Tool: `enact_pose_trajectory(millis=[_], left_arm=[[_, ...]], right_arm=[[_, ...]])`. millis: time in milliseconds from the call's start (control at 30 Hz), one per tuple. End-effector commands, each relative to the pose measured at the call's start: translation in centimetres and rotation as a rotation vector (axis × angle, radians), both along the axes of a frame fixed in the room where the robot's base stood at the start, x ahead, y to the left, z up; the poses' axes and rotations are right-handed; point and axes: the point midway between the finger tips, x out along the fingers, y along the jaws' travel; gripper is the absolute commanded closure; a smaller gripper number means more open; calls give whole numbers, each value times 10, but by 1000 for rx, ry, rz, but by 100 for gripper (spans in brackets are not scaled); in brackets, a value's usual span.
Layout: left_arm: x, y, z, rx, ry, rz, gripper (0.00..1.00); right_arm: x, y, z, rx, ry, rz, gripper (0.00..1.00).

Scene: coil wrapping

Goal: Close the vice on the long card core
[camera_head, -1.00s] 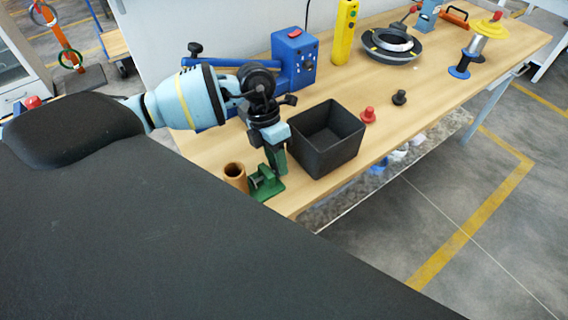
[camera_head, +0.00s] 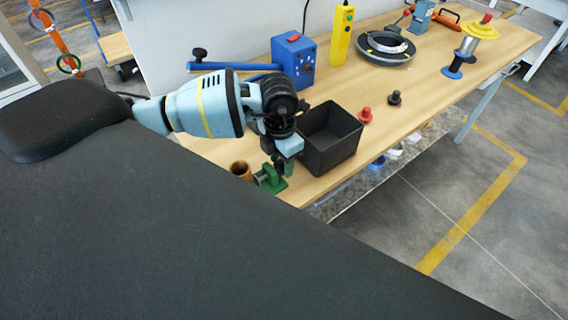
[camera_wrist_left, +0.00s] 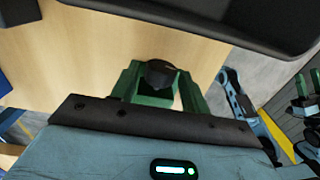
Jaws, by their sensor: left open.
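Contact cannot be made out. At the right edge of that view, a blue arm with green prongs (camera_wrist_left: 305,95) seems to be my right gripper.
A black open bin (camera_head: 331,140) stands right beside my left gripper. A blue box (camera_head: 294,60) with a blue bar is behind. Red (camera_head: 365,115) and black (camera_head: 394,98) knobs, a yellow control box (camera_head: 342,35) and a dark ring (camera_head: 386,48) stand farther along the bench.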

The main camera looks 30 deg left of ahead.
Motion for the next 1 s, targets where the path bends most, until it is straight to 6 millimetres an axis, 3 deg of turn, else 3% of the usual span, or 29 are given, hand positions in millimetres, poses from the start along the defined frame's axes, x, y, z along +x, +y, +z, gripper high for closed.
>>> enact_pose_trajectory(millis=[167,500,833,1000], left_arm=[[-1,-2,0,23,-7,-3,55],[-3,-8,-1,282,-116,-3,55],[-3,-8,-2,307,-126,-1,55],[-4,-14,-3,452,-189,-6,55]], right_arm=[[-2,0,-3,-1,8,0,64],[-3,-2,-4,-6,10,5,64],[-3,-3,-4,-9,9,7,64],[-3,-3,-3,-9,7,7,64]])
